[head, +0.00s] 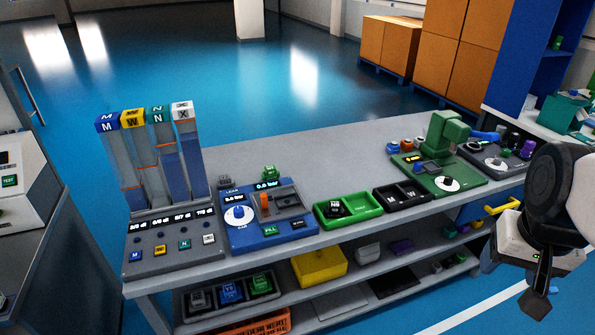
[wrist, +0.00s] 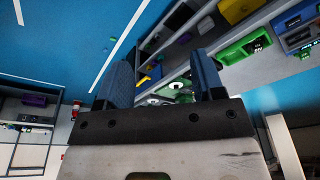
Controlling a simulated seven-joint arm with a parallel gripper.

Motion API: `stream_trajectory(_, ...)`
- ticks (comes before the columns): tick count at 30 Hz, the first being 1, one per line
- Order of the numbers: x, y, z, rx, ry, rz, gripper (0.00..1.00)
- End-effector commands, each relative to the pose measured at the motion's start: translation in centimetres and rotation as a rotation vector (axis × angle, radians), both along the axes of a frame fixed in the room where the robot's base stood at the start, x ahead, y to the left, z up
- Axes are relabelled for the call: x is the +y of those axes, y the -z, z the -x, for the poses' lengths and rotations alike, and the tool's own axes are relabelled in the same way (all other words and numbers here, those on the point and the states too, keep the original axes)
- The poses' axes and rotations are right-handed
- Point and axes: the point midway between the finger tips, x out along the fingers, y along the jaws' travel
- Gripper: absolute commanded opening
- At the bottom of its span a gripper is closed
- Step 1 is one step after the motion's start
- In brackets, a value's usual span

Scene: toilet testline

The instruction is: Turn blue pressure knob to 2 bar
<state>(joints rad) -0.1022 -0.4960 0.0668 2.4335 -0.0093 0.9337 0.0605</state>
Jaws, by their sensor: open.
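The blue pressure station (head: 262,238) stands on the bench, left of its middle, in the head view. Its blue knob (head: 238,212) sits on a round white dial at the station's left side. A small display (head: 266,184) above it appears to read 0.0 bar; the knob's exact setting is too small to read. My gripper (head: 535,303) is at the far right, in front of the bench and far from the knob. In the wrist view my gripper (wrist: 162,80) has its two blue-grey fingers apart, with nothing held between them.
Tall coloured columns (head: 150,160) stand left of the station. A green tray (head: 347,208), a black tray (head: 402,196) and a green station (head: 438,178) stand to its right. A lower shelf holds a yellow bin (head: 319,266). The back of the bench top is mostly clear.

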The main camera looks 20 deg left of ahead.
Motion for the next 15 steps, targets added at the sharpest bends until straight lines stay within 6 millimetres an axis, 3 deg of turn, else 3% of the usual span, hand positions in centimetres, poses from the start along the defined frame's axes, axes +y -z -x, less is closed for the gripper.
stream_trajectory(15,9.3,-0.5,-9.9,0.047,-0.106,-0.005,0.62)
